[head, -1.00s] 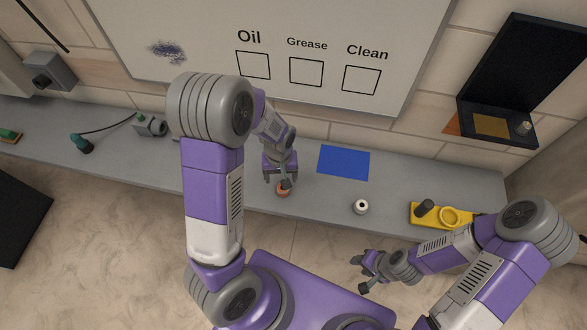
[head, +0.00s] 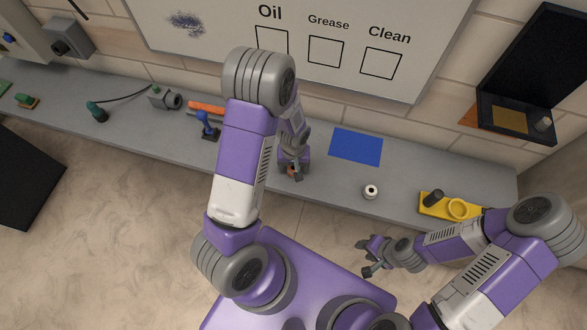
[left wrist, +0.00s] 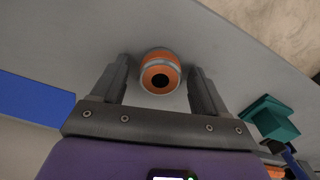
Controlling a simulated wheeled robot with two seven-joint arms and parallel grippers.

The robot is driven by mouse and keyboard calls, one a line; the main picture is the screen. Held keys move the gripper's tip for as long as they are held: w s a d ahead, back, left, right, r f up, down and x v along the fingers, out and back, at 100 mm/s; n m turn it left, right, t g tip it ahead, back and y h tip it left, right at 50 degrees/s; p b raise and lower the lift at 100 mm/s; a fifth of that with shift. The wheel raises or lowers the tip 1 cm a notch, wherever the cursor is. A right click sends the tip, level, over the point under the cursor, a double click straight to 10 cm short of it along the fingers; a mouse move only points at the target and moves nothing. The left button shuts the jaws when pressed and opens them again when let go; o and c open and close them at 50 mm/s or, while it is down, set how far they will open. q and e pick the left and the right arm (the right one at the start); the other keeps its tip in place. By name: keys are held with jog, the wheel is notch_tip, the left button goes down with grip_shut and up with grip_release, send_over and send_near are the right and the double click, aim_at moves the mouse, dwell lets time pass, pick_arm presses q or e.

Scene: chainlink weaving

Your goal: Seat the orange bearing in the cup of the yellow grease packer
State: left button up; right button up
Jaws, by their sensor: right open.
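The orange bearing (left wrist: 160,72), a short ring with a pale band and a dark hole, stands on the grey bench. In the left wrist view it lies between the spread fingers of my left gripper (left wrist: 161,85), with a gap on both sides. In the head view my left gripper (head: 292,173) mostly hides the bearing (head: 291,170). The yellow grease packer (head: 431,210) lies at the bench's right, with a round cup (head: 457,208) and a dark knob. My right gripper (head: 366,257) is open and empty in front of the bench.
A white ring-shaped part (head: 371,191) stands between the orange bearing and the packer. A blue mat (head: 356,146) lies behind. A blue tool (head: 207,126) and an orange bar (head: 207,107) are left of my left arm. An open black case (head: 515,125) stands back right.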

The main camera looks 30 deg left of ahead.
pick_arm(q)
jog(key=c, duration=1.1)
